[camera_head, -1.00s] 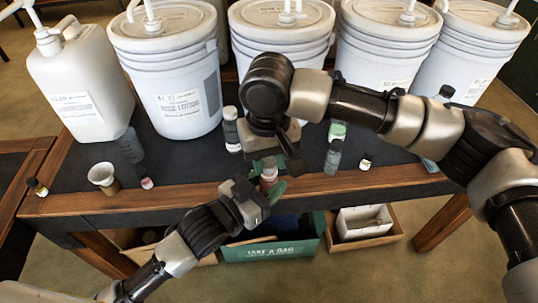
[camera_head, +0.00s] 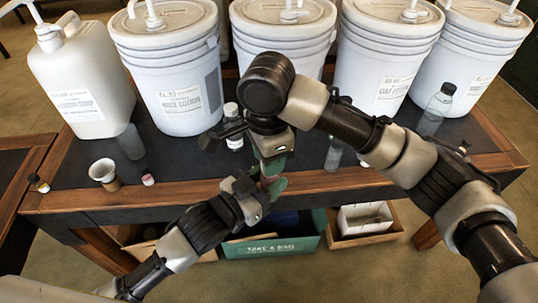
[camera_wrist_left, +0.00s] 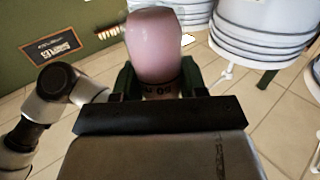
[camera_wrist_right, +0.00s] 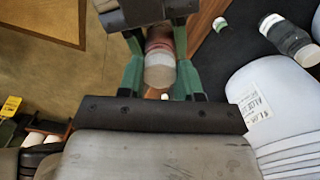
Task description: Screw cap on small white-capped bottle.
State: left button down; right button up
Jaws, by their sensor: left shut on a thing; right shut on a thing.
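The small reddish-pink bottle (camera_head: 268,181) is in front of the table's front edge, mostly hidden between my grippers. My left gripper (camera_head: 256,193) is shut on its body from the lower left. In the left wrist view the pink bottle (camera_wrist_left: 152,48) stands between the green fingers. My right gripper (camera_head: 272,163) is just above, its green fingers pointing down. In the right wrist view its fingers are around a whitish cap (camera_wrist_right: 160,70), in line with the reddish bottle body (camera_wrist_right: 158,42). I cannot tell how tightly the cap sits.
Large white buckets (camera_head: 175,80) and a white jug (camera_head: 80,85) line the back of the table. A cup (camera_head: 104,173), a small pink bottle (camera_head: 148,179) and a clear bottle (camera_head: 436,108) stand on it. A green box (camera_head: 272,247) is below.

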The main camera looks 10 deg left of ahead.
jog(key=m, duration=0.6)
jog(key=o, duration=0.9)
jog(key=shift+r, duration=2.25)
jog(key=shift+w, duration=0.1)
jog(key=shift+a, duration=0.1)
jog(key=shift+c, duration=0.4)
